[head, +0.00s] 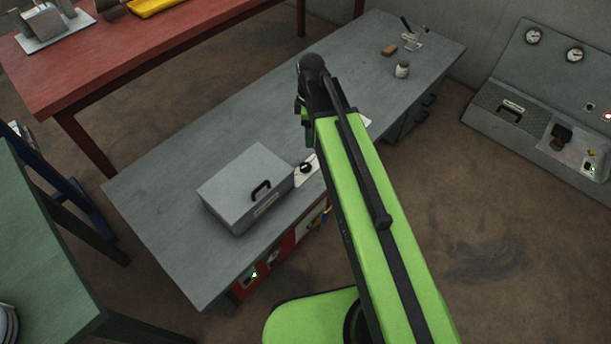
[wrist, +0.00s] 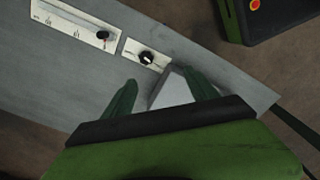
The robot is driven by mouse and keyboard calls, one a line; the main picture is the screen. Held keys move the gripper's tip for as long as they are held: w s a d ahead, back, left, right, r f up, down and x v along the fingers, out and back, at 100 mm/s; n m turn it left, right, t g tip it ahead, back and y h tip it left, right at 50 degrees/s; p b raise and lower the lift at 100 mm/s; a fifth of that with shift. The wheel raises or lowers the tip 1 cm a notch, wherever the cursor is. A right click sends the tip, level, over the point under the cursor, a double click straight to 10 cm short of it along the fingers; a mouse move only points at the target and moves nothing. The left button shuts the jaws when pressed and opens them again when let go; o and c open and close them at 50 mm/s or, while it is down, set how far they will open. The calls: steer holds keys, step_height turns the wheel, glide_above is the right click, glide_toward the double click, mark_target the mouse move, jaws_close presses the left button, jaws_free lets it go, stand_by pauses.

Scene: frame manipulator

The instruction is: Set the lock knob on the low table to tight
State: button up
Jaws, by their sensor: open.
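The lock knob (head: 306,168) is a small black knob on a white plate on the low grey table (head: 165,205), just right of a grey box. In the wrist view the knob (wrist: 147,58) shows a light pointer mark; the plate's lettering is too small to read. My gripper (wrist: 163,84) is open and empty, its two dark green fingers apart. In the wrist view the knob lies just beyond the fingertips, apart from them. In the head view my gripper (head: 301,108) hangs above the table, partly hidden by my arm.
The grey lidded box (head: 245,185) with a black handle stands close beside the knob; its corner (wrist: 172,90) shows between my fingers. A longer white slider plate (wrist: 75,22) lies beside the knob plate. A jar (head: 402,70) stands at the table's far end. The table's near left is bare.

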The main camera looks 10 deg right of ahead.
mark_target(306, 165)
steer(key=w+f+n+b, duration=0.2)
steer(key=f+n+b, duration=0.1)
steer(key=f+b, duration=0.4)
steer(key=w+f+n+b, duration=0.1)
steer(key=f+n+b, duration=0.2)
steer(key=f+b, duration=0.5)
steer(key=w+f+n+b, duration=0.2)
steer(key=f+n+b, duration=0.2)
steer(key=f+b, duration=0.3)
steer(key=shift+w+a+f, duration=0.1)
steer(key=shift+w+f, duration=0.05)
steer(key=shift+f, duration=0.6)
steer(key=shift+w+f, duration=0.15)
steer(key=shift+f, duration=0.6)
steer(key=shift+r, duration=0.1)
steer(key=c, duration=1.3)
steer(key=shift+c, duration=0.3)
